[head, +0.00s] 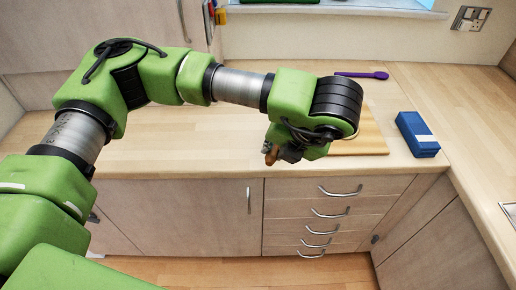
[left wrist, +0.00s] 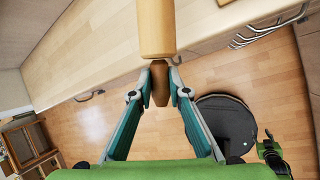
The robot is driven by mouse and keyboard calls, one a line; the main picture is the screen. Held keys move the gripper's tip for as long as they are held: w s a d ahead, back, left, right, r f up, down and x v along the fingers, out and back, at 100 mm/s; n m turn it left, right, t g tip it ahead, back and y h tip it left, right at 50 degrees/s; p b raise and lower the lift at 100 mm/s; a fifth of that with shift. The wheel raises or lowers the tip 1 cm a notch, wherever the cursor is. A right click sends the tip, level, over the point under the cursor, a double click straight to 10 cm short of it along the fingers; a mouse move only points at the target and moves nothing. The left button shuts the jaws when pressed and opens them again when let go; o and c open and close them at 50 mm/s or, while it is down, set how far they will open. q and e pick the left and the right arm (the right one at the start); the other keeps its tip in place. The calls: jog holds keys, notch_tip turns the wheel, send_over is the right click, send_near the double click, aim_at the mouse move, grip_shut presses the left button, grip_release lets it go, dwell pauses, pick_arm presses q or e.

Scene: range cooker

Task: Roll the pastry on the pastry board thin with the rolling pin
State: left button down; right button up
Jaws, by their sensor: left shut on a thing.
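My left gripper (head: 285,152) is shut on the darker brown handle of the rolling pin (head: 270,154), in front of the pastry board and near the counter's front edge. In the left wrist view, the gripper's two teal fingers (left wrist: 160,88) close around this handle, and the pin's pale, thick body (left wrist: 157,28) extends up out of the picture. The pastry board (head: 372,139) is a light wooden board on the counter, partly behind my arm. No pastry shows; my arm covers part of the board. My right gripper is not in view.
The wooden counter (head: 185,150) is clear at left. Drawers with bar handles (head: 340,192) are below the front edge.

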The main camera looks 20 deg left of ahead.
pick_arm(q)
jog(key=w+d+f+m+h, duration=0.1)
jog(key=w+d+m+h, duration=0.1)
jog(key=w+m, duration=0.5)
jog(key=w+d+f+m+h+b, duration=0.1)
jog(key=w+d+m+h, duration=0.2)
jog(key=w, duration=0.8)
jog(key=m+h, duration=0.2)
jog(key=m, duration=0.2)
jog(key=shift+d+f+m+t, duration=0.15)
jog(key=shift+f+m+t, duration=0.15)
jog(key=shift+f+t, duration=0.1)
jog(key=shift+b, duration=0.4)
notch_tip(320, 180, down, 6)
jog(key=b, duration=0.5)
jog(key=shift+r+b, duration=0.2)
jog(key=shift+b, duration=0.15)
jog(key=shift+f+b, duration=0.8)
jog(key=shift+b, duration=0.05)
